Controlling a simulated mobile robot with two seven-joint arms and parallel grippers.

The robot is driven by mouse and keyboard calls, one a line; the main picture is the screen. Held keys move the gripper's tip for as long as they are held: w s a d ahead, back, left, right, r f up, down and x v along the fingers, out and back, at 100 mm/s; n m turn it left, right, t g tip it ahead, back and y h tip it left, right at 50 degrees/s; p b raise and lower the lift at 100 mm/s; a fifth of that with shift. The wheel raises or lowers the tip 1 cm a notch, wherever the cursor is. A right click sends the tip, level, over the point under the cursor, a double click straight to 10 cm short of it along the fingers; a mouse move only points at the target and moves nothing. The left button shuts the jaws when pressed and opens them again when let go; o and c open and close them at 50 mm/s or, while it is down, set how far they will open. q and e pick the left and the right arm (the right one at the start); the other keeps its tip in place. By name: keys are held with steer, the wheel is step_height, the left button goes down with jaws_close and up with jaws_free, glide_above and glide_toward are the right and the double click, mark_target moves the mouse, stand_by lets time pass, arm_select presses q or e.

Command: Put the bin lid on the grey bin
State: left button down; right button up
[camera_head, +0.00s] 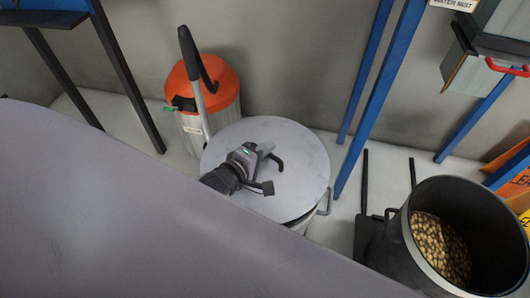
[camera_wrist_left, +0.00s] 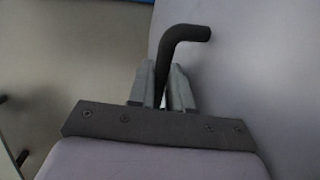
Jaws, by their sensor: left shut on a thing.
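The bin lid (camera_head: 300,150) is a round, flat grey disc in the middle of the head view. It lies over the top of the grey bin (camera_head: 300,223), whose side and loop handle show just under the lid's lower right edge. I cannot tell whether the lid rests fully on the rim. My left gripper (camera_head: 266,156) is above the lid, shut on its dark handle. In the left wrist view the bent handle (camera_wrist_left: 187,34) stands between the two fingers (camera_wrist_left: 162,90). My right gripper is not in view.
An orange-topped vacuum (camera_head: 205,85) stands close behind the lid to the left. Blue posts (camera_head: 375,100) rise at the right. A dark open bin (camera_head: 400,255) holding brown pieces stands at lower right. A black-legged table (camera_head: 45,20) is at upper left.

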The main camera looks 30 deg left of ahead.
mark_target(265, 168)
arm_select(q)
step_height(265, 168, down, 4)
steer(key=b, duration=0.3)
steer(key=shift+r, duration=0.25)
steer(key=shift+f+b, duration=0.55)
steer(key=shift+b, duration=0.2)
steer(key=shift+f+b, duration=0.2)
steer(key=shift+b, duration=0.1)
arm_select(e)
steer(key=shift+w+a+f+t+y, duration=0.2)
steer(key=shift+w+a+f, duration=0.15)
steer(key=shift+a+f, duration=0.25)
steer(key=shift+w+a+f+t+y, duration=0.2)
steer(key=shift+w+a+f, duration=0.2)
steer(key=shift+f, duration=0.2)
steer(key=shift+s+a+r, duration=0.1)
arm_select(q)
steer(key=shift+f+b, duration=0.3)
steer(key=shift+f, duration=0.3)
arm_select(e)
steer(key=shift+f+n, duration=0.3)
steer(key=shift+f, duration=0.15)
arm_select(q)
steer(key=c, duration=1)
jaws_free()
steer(key=shift+o, duration=0.2)
steer(key=shift+f, duration=0.15)
